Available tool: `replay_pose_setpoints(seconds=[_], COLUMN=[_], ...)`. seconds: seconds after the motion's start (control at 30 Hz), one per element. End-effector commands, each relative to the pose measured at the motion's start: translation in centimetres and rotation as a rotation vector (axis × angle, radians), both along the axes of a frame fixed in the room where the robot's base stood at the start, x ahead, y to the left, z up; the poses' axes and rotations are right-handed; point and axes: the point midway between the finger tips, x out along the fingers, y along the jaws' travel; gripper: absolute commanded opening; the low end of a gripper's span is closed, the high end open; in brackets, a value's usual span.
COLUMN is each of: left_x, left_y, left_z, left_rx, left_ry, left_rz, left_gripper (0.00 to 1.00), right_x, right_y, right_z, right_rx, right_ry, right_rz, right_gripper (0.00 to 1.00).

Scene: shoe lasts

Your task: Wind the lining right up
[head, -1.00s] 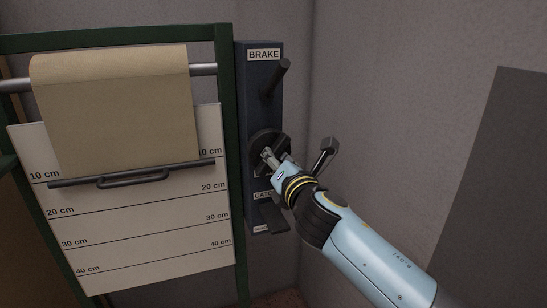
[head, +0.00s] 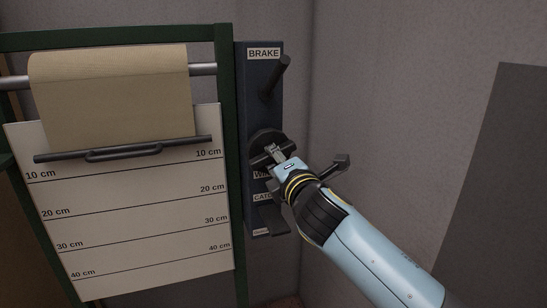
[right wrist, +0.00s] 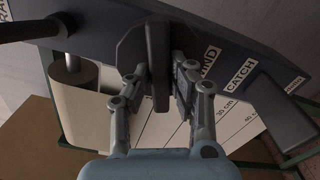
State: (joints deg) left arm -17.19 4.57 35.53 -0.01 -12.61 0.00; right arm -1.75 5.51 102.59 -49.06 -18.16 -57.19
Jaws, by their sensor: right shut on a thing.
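The tan lining (head: 120,95) hangs from a metal roller (head: 203,69) over a white scale board (head: 135,220). The dark bar with a handle (head: 125,150) at its lower edge lies a little above the 10 cm line. My right gripper (head: 274,150) is at the round dark wind knob (head: 258,140) on the blue-black panel. In the right wrist view my right gripper (right wrist: 157,90) is shut on the knob's raised grip bar (right wrist: 157,50), one finger on each side. My left gripper is out of view.
The panel (head: 243,100) carries a brake lever (head: 274,78) above the knob and a catch lever (head: 272,216) below it. A green frame (head: 224,60) holds the board. Grey walls (head: 400,60) stand close behind and to the right.

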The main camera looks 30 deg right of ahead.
Motion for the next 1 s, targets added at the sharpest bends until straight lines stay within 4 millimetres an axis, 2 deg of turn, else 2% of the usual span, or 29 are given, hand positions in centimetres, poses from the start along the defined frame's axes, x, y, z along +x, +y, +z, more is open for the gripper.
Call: replay_pose_setpoints(seconds=[0.3, 0.67, 0.7, 0.9, 1.0], left_x=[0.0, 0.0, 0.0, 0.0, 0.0], left_y=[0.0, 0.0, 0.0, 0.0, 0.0], left_z=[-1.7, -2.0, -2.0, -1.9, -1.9], left_rx=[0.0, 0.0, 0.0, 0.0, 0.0], left_ry=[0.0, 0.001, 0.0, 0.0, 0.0], left_rz=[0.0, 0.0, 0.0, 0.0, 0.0], left_gripper=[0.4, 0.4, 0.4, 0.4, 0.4], right_x=[0.0, 0.0, 0.0, 0.0, 0.0], right_y=[0.0, 0.0, 0.0, 0.0, 0.0], right_z=[-0.2, -0.2, -0.1, 0.0, 0.0], right_rx=[0.272, 0.33, 0.343, 0.339, 0.338], right_ry=[-0.065, -0.079, -0.082, -0.082, -0.081], right_rz=[0.0, 0.0, 0.0, 0.0, 0.0], right_gripper=[0.0, 0.0, 0.23, 0.46, 0.46])
